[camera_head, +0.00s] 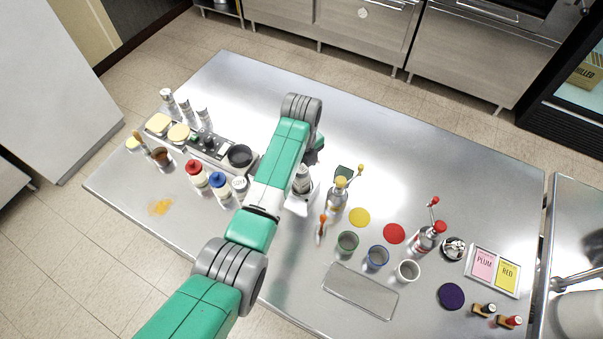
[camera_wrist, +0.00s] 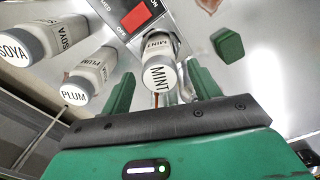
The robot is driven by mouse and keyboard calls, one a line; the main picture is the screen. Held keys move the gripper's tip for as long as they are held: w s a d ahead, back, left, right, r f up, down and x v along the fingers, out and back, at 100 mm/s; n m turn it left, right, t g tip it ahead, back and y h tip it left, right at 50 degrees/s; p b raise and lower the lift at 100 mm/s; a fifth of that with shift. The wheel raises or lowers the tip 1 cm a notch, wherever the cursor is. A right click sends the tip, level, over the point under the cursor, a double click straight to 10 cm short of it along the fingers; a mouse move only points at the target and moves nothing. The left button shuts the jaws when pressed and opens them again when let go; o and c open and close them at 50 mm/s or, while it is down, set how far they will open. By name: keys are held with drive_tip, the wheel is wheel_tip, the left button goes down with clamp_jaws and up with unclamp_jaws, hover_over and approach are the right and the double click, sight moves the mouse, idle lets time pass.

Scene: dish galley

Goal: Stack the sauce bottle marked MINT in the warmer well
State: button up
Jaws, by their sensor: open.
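The MINT sauce bottle (camera_wrist: 160,73), with a white lettered cap and a pale labelled body, stands between the fingers of my gripper (camera_wrist: 162,84) in the wrist view. The fingers are apart, one on each side of it, and I see no clear grip on it. The PLUM bottle (camera_wrist: 90,75) and the SOYA bottle (camera_wrist: 38,42) are to its left. A panel with a red switch (camera_wrist: 134,18) marked ON and OFF lies just beyond. In the head view my arm hides much of the gripper area. I cannot identify the warmer well for certain.
A long grey unit (camera_head: 222,150) with a black round pan (camera_head: 240,156) is left of my arm. Red-capped (camera_head: 195,174) and blue-capped (camera_head: 220,184) bottles stand in front. Cups, coloured discs and a grey tray (camera_head: 360,291) occupy the right. The counter's back (camera_head: 400,135) is clear.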

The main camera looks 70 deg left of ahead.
wheel_tip(320, 180, up, 6)
drive_tip(key=shift+r, duration=0.25)
